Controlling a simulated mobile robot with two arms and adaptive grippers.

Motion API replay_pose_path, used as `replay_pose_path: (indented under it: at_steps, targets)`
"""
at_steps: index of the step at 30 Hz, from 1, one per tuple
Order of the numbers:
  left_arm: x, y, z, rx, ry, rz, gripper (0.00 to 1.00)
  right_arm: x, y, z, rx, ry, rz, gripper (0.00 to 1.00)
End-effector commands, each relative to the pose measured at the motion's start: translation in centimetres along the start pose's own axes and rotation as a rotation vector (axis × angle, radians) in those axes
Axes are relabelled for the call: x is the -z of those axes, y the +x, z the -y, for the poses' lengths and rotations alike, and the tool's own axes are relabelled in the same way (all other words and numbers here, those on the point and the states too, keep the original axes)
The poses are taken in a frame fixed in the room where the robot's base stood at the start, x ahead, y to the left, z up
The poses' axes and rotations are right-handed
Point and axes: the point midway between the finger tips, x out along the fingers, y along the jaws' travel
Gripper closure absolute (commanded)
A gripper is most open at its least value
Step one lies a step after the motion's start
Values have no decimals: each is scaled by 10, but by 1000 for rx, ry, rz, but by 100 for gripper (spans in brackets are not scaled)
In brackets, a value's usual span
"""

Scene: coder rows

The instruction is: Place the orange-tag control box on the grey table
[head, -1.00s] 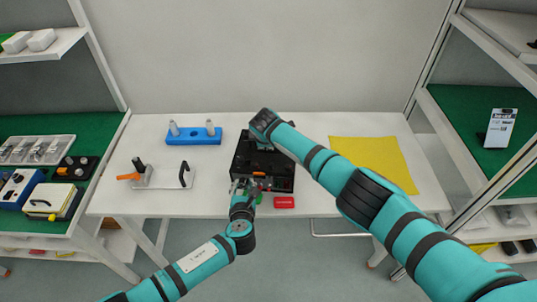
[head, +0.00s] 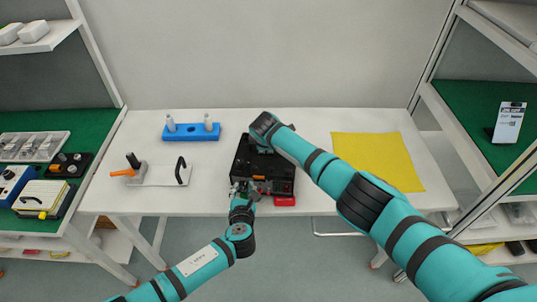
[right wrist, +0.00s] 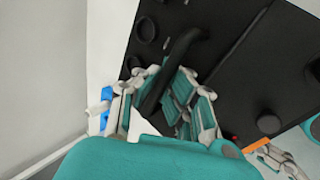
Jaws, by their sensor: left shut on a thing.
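My left gripper (head: 243,188) is shut on the box's front left side. My right gripper (head: 264,143) is at the top of the box, largely hidden by its own arm. In the right wrist view its fingers (right wrist: 160,110) stand on both sides of the box's black handle (right wrist: 172,70); I cannot tell how firmly they close. A small orange strip (right wrist: 258,146) shows there near the box's edge.
A red block (head: 284,201) lies right at the box's front edge, partly covered. A blue holder (head: 192,133) and a white plate with a black handle (head: 160,176) are to the left. A yellow mat (head: 378,160) lies clear on the right. Shelves stand at both sides.

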Motion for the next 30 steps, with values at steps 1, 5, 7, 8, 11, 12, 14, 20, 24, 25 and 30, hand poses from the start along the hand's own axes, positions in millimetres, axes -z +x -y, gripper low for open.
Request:
replay_pose_path:
  at_steps: [1,5,7,8,11,12,14,20,24,25,30]
  targets:
    - [7,3,-8,-19,3,-11,70,-6,2,0,0,-6,13,97]
    - [5,2,-6,-15,3,-9,53,-5,1,-2,-2,-4,10,80]
    - [4,1,-5,-12,2,-8,49,-4,0,-2,-2,-3,8,71]
    - [4,1,-4,-11,2,-7,49,-3,0,-2,-2,-3,7,71]
    - [3,1,-3,-8,2,-6,49,-2,0,-1,-2,-2,5,71]
    - [3,1,-3,-8,2,-5,49,-2,0,-1,-2,-2,4,71]
    - [3,1,-2,-7,1,-5,49,-2,0,-1,-2,-2,3,71]
    - [3,-12,-2,-5,2,-4,49,-1,0,-1,-2,-1,2,71]
    - [4,-39,-1,-3,1,-6,49,0,0,-1,-2,-1,1,71]
    - [4,-46,-1,-3,1,-5,49,0,0,-1,-2,-1,1,71]
    - [4,-83,-1,-4,0,-6,49,0,0,0,-2,0,1,71]
